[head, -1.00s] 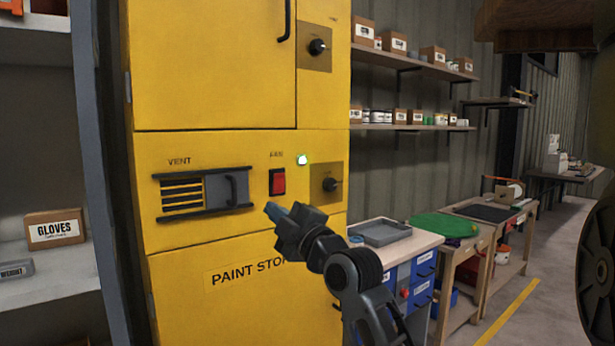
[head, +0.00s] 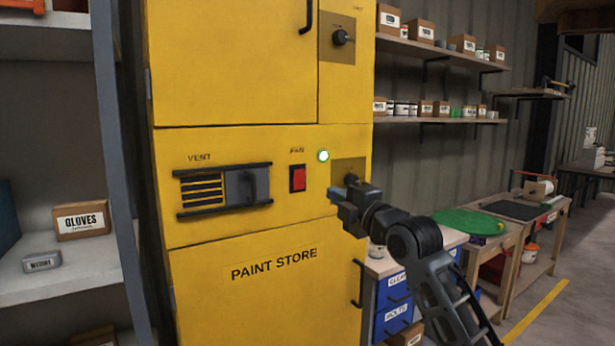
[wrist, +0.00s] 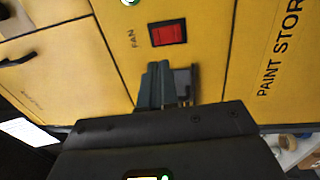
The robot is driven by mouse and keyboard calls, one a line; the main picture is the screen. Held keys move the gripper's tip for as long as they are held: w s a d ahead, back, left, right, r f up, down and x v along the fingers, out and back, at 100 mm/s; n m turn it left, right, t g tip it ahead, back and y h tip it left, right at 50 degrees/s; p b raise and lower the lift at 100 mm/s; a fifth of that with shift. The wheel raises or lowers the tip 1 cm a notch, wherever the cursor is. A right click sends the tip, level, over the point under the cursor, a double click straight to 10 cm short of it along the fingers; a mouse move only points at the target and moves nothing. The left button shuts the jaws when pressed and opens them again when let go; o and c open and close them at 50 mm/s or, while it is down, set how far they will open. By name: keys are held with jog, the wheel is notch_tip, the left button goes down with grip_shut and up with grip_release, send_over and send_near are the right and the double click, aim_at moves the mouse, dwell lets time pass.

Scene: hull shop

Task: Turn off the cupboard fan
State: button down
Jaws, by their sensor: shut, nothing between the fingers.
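The yellow paint store cupboard (head: 255,225) stands in front of me. Its red rocker switch (head: 297,178), labelled FAN, sits in a dark frame on the middle panel. A round lamp (head: 323,155) at the switch's upper right glows green. In the wrist view the red switch (wrist: 167,34) lies just beyond my fingertips. My gripper (head: 336,192) is shut and empty, to the right of the switch and a little lower, apart from it. It partly covers the panel's dark knob (head: 351,181). The gripper also shows in the wrist view (wrist: 160,68).
A vent with a sliding cover (head: 222,190) sits left of the switch. A long handle (head: 358,284) is on the lower door. Shelves with a gloves box (head: 81,220) stand at the left. Workbenches with a green mat (head: 469,222) stand at the right.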

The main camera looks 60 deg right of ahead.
aim_at(300, 174)
jog(key=p+x, duration=0.5)
jog(key=x, duration=0.6)
jog(key=shift+w+d+r+p, duration=0.1)
jog(key=shift+w+r+p, duration=0.15)
jog(key=shift+p, duration=0.15)
jog(key=shift+w+d, duration=0.35)
jog(key=shift+w, duration=0.1)
jog(key=shift+f, duration=0.1)
jog(key=shift+w+f+b, duration=0.1)
jog(key=shift+w+b, duration=0.05)
jog(key=shift+b, duration=0.2)
